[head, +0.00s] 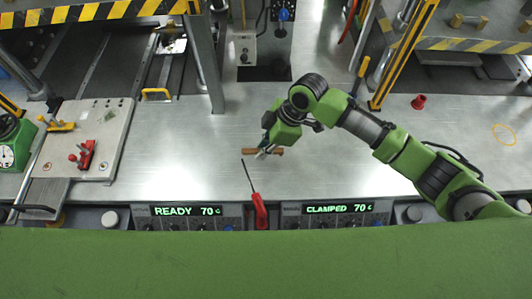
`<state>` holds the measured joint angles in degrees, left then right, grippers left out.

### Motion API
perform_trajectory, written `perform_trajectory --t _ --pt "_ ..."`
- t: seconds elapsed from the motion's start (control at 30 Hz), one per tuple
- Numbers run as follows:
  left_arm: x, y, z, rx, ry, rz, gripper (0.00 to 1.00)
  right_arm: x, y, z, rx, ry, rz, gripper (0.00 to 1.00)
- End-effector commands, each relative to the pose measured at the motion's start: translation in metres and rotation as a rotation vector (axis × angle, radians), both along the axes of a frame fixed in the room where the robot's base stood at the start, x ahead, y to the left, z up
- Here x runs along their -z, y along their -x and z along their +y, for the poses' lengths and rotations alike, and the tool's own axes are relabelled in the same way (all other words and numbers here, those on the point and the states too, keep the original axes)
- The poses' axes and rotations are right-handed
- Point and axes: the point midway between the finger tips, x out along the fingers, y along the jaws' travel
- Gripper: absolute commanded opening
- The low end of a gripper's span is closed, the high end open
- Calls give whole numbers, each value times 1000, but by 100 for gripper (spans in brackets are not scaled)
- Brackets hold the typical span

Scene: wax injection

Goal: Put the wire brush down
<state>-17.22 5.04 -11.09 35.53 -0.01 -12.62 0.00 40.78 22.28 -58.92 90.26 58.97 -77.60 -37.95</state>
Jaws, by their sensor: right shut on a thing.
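The wire brush (250,151) shows as a short brown wooden piece just above or on the metal bench (330,190) near its middle; I cannot tell whether it touches the bench. My right gripper (264,151) comes down from the upper right and is shut on the brush. The fingers and the gripper body hide the brush's middle. My left gripper is not in view.
A red-handled screwdriver (259,211) lies just in front of the brush. A red cup-like part (419,102) stands at right. Striped machine frames (90,12) bound the back. The bench's right side is mostly clear.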

Motion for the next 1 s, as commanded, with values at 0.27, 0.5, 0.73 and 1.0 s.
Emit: perform_trajectory --t 0.27,0.5,0.73,1.0 --pt "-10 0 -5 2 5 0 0 34 0 -1 1 1 2 0" --pt "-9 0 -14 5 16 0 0 40 -1 0 0 0 -2 0" --pt "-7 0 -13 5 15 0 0 44 0 -1 1 0 -2 16" --pt "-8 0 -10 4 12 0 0 44 1 -1 0 1 1 28"
